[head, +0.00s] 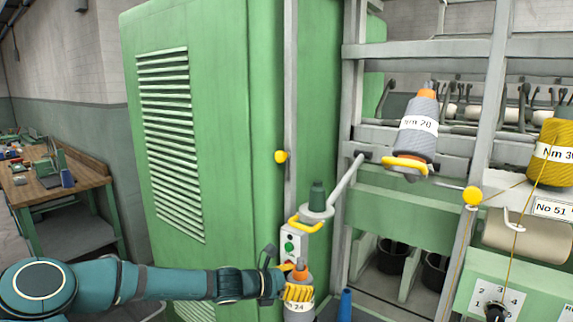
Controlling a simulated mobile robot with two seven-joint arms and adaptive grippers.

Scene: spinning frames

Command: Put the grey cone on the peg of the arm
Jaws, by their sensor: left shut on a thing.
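The grey cone (421,113), labelled "Nm 20" and with an orange tip, sits tilted above a yellow handle (405,164) on the machine frame. A grey arm (345,183) reaches out lower left of it and ends in a round plate (316,214) with a bare dark green peg (317,195) and a yellow handle (305,225). The fingers are small and partly hidden. My right gripper is not in view.
A green cabinet (225,120) stands behind my left arm. A control box (291,243) with buttons is just above my gripper. A yellow cone (553,155) is at the far right. A blue cone tip (345,305) shows low in the middle. A workbench (85,182) stands far left.

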